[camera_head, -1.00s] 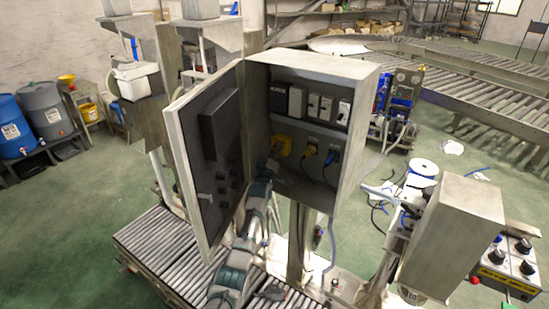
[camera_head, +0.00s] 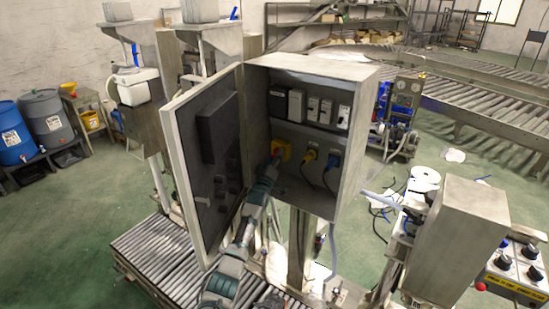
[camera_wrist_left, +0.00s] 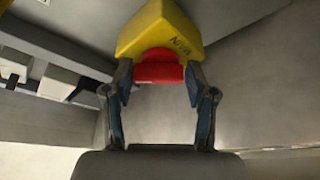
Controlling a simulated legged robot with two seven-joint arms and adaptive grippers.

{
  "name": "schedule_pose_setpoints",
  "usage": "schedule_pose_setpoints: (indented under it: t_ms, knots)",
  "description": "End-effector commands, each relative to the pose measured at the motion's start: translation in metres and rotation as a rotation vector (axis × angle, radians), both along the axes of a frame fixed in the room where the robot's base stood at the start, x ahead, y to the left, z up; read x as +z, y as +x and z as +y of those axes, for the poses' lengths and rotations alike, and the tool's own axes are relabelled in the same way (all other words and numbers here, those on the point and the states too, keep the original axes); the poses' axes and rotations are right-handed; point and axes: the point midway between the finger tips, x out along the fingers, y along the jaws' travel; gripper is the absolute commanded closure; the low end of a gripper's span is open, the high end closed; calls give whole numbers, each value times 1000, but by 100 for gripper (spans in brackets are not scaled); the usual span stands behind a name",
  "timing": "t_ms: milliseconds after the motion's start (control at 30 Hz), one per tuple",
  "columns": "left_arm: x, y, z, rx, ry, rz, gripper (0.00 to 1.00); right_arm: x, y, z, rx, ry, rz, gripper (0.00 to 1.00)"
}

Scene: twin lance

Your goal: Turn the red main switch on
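The red main switch (camera_wrist_left: 157,72) sits on a yellow housing (camera_wrist_left: 160,28) with dark lettering in the left wrist view. In the head view the yellow housing (camera_head: 283,148) is inside the open grey cabinet, at the lower left of its back panel. My left gripper (camera_wrist_left: 160,68) has one finger on each side of the red switch, with its fingertips very near the switch's sides. The fingers are apart; firm contact is not visible. In the head view my left gripper (camera_head: 271,168) reaches up to the switch, partly hiding it. My right gripper is not in view.
The cabinet door (camera_head: 205,160) stands open left of my arm. Yellow (camera_head: 308,155) and blue (camera_head: 334,160) plugs with cables are right of the switch. Black and white modules (camera_head: 312,108) line the panel above. The cabinet's right wall (camera_head: 358,140) bounds the space.

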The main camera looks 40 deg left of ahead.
Motion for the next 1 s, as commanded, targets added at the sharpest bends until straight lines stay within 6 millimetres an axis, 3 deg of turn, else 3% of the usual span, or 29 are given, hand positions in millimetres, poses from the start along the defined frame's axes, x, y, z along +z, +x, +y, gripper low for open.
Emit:
schedule_pose_setpoints:
  t_ms: [33,67,567,1000]
  knots:
    - [-7,1,0,0,-3,13,30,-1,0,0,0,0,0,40]
    - [-7,1,0,0,-3,11,22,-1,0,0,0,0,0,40]
    - [-4,-11,-6,-3,-2,-3,22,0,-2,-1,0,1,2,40]
    - [-30,-84,-33,0,-3,2,22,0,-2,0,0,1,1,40]
